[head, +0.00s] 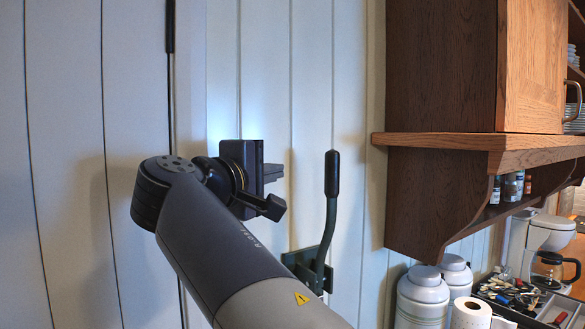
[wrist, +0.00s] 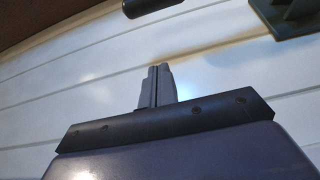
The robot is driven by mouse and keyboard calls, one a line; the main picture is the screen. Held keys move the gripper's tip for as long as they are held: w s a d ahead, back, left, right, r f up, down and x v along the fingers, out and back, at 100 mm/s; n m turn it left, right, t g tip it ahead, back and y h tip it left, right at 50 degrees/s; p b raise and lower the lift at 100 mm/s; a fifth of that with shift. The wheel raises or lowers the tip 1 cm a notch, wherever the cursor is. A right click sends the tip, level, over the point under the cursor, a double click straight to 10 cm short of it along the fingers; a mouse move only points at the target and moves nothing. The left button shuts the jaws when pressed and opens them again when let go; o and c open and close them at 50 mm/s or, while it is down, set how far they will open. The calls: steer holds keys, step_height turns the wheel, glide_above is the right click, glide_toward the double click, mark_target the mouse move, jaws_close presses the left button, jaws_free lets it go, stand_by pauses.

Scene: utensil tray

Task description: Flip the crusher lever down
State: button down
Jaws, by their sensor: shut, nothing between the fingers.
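The crusher lever (head: 329,222) is mounted on the white plank wall in the head view. Its dark green arm rises from a wall bracket (head: 309,270) to a black grip (head: 332,174), and it stands upright. My gripper (head: 275,172) is shut and empty, to the left of the lever's grip and apart from it. In the wrist view my gripper (wrist: 155,85) shows its two fingers together, pointing at the wall. The black grip's end (wrist: 150,5) shows at the top edge there, and part of the green bracket (wrist: 295,15) at the top right.
A wooden cabinet with a shelf (head: 480,140) juts out to the right of the lever. Below it are white canisters (head: 424,290), a paper roll (head: 470,313), a utensil tray (head: 520,300) and a coffee maker (head: 550,265). The wall left of the lever is mostly bare.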

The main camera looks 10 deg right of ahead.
steer(key=shift+d, duration=0.15)
steer(key=p+x, duration=0.3)
steer(key=x, duration=0.7)
steer(key=shift+s+r, duration=0.1)
steer(key=shift+r, duration=0.05)
steer(key=shift+s+d, duration=0.2)
steer(key=shift+d, duration=0.1)
steer(key=s, duration=0.1)
steer(key=s+d, duration=0.1)
steer(key=s, duration=0.1)
steer(key=shift+d, duration=0.25)
steer(key=shift+f, duration=0.2)
